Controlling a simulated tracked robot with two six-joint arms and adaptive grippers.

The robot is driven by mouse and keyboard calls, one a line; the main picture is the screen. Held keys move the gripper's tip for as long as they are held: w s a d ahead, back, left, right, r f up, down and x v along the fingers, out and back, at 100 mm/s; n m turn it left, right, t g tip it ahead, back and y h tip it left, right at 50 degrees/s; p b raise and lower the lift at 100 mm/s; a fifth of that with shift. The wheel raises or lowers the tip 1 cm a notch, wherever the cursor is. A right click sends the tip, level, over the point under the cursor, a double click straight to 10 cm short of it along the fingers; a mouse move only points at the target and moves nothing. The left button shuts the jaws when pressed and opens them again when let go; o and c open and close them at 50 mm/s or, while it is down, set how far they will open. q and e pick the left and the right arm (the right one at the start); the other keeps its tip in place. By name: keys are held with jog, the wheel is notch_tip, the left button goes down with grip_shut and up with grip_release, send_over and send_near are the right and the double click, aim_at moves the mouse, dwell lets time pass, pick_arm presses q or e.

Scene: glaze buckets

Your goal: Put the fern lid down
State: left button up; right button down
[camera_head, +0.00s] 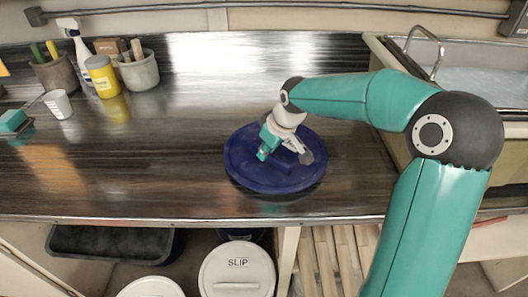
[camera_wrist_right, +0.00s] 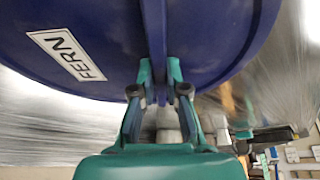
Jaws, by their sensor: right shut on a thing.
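The fern lid (camera_head: 242,168) is a round dark blue disc with a raised grip bar. In the right wrist view its white label reads FERN, and the lid (camera_wrist_right: 105,25) fills the upper part. My right gripper (camera_head: 282,152) is above the lid in the head view. In the right wrist view the right gripper (camera_wrist_right: 160,90) is shut on the lid's bar, one finger on each side. The lid is over the front middle of the counter, with a dark reflection below its near rim. I cannot tell whether it touches the counter. My left gripper is not in view.
The dark, shiny counter (camera_head: 150,180) is clear left of the lid. Pots, a yellow jar (camera_head: 102,77), a spray bottle (camera_head: 77,45) and a white cup (camera_head: 58,104) stand at the back left. A sink (camera_head: 460,70) is at right. A SLIP bucket (camera_head: 237,272) stands below the counter.

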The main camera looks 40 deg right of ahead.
jog(key=c, duration=1.2)
grip_release()
jog(key=shift+r, duration=0.15)
jog(key=v, duration=1.1)
jog(key=shift+s+r, duration=0.25)
jog(key=shift+r, duration=0.1)
